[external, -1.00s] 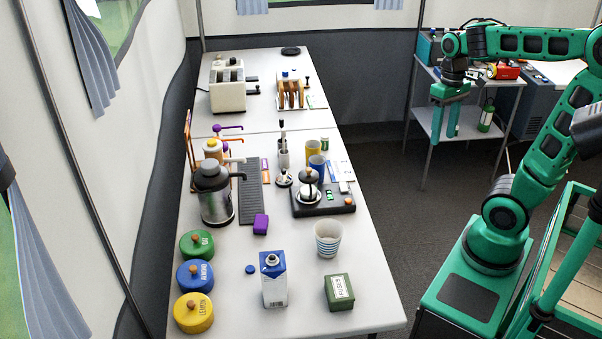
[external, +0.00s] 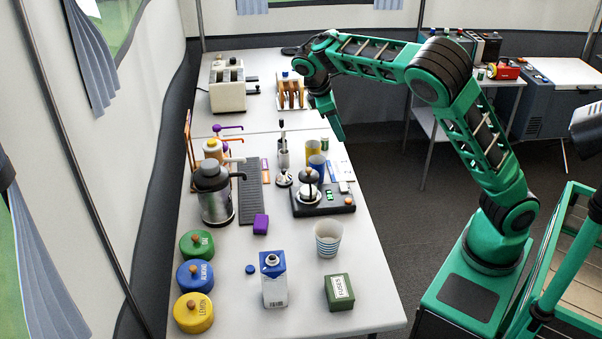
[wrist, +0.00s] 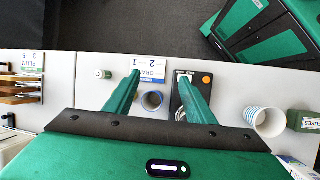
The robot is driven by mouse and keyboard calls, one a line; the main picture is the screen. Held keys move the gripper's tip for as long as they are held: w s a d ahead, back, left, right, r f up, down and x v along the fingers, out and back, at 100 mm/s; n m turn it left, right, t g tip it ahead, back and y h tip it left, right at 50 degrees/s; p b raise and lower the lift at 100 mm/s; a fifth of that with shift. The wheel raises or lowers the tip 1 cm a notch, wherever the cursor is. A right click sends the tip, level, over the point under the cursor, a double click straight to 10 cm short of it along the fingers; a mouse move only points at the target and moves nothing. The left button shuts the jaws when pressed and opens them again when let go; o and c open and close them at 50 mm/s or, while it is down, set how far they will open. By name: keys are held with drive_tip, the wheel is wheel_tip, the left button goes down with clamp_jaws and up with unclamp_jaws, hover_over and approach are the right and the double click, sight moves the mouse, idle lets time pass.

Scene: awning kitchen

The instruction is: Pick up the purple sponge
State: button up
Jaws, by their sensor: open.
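The purple sponge (external: 261,224) is a small block on the white table, in front of the black grooved tray and right of the steel pump flask in the external view. It does not show in the wrist view. My gripper (external: 337,132) is over the table's right edge, past the yellow and blue cups and well away from the sponge. In the wrist view my gripper (wrist: 160,84) points down with its two green fingers spread apart.
A steel flask (external: 214,195) stands close left of the sponge. A French press (external: 309,186) stands on a black scale (external: 323,202) to its right. A striped cup (external: 328,239), milk carton (external: 273,279) and green box (external: 339,292) stand nearer the front. Bare table surrounds the sponge's front.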

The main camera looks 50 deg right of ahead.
drive_tip(key=w+a+r+n+t+h, duration=0.1)
drive_tip(key=w+a+n+h, duration=0.15)
drive_tip(key=a, duration=0.45)
drive_tip(key=w+a+n+t+h, duration=0.2)
drive_tip(key=w+a+n, duration=0.1)
drive_tip(key=a, duration=0.5)
drive_tip(key=n+t+h, duration=0.2)
drive_tip(key=n+t, duration=0.3)
drive_tip(key=n, duration=0.2)
hover_over(260, 224)
drive_tip(key=s+a, duration=0.2)
drive_tip(key=a, duration=0.2)
wheel_tip(260, 224, down, 12)
drive_tip(key=shift+m, duration=0.25)
drive_tip(key=f, duration=0.7)
drive_tip(key=shift+a+f, duration=0.2)
drive_tip(key=x, duration=0.5)
drive_tip(key=shift+s, duration=0.15)
drive_tip(key=shift+c, duration=0.4)
drive_tip(key=c, duration=0.9)
